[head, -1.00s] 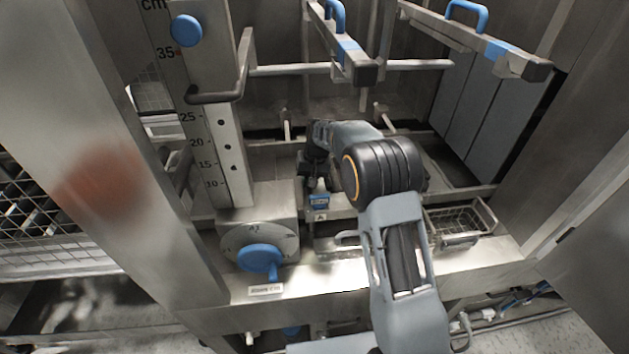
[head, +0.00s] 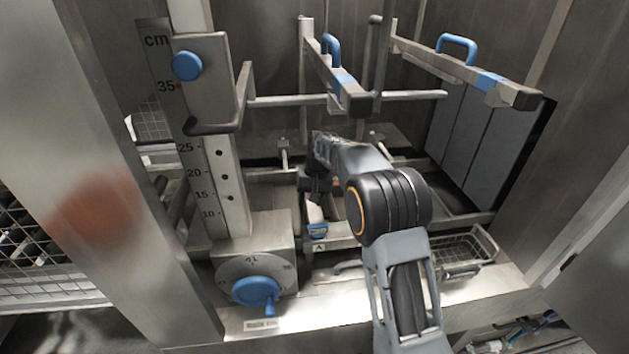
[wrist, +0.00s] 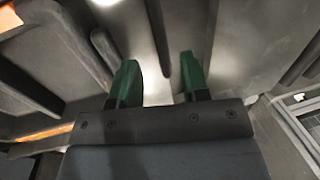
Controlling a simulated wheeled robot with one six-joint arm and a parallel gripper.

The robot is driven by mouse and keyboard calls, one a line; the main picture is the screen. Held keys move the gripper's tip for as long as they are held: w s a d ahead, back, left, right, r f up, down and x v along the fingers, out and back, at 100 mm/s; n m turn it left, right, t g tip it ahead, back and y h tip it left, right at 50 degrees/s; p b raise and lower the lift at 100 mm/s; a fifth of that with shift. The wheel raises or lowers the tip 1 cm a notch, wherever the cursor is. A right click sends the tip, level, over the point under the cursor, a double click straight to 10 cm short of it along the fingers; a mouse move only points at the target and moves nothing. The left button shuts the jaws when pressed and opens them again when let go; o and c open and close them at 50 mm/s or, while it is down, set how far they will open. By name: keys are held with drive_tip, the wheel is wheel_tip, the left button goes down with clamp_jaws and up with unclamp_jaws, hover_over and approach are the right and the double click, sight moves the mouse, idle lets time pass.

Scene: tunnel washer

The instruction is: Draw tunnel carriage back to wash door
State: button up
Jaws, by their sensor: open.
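The carriage appears to be the low metal frame (head: 350,243) inside the wash chamber. A blue part (head: 317,231) and a small "A" label are at its front edge. My gripper (head: 314,188) is pointed down just above and behind that blue part in the head view, partly hidden by my own arm. In the wrist view my gripper (wrist: 160,82) shows two green fingertips set apart, with nothing visible between them. Whether the fingers touch any part of the carriage cannot be told.
Two upper bars with blue handles (head: 330,48) (head: 457,46) hang above. A height-scale post (head: 227,165) and blue dial knob (head: 256,291) stand at left. A wire basket (head: 462,250) sits at front right. Steel door posts (head: 130,150) flank the opening.

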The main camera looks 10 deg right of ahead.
wheel_tip(320, 180, up, 9)
drive_tip(key=d, duration=0.1)
drive_tip(key=shift+d, duration=0.35)
drive_tip(key=shift+f, duration=0.1)
drive_tip(key=shift+d, duration=0.1)
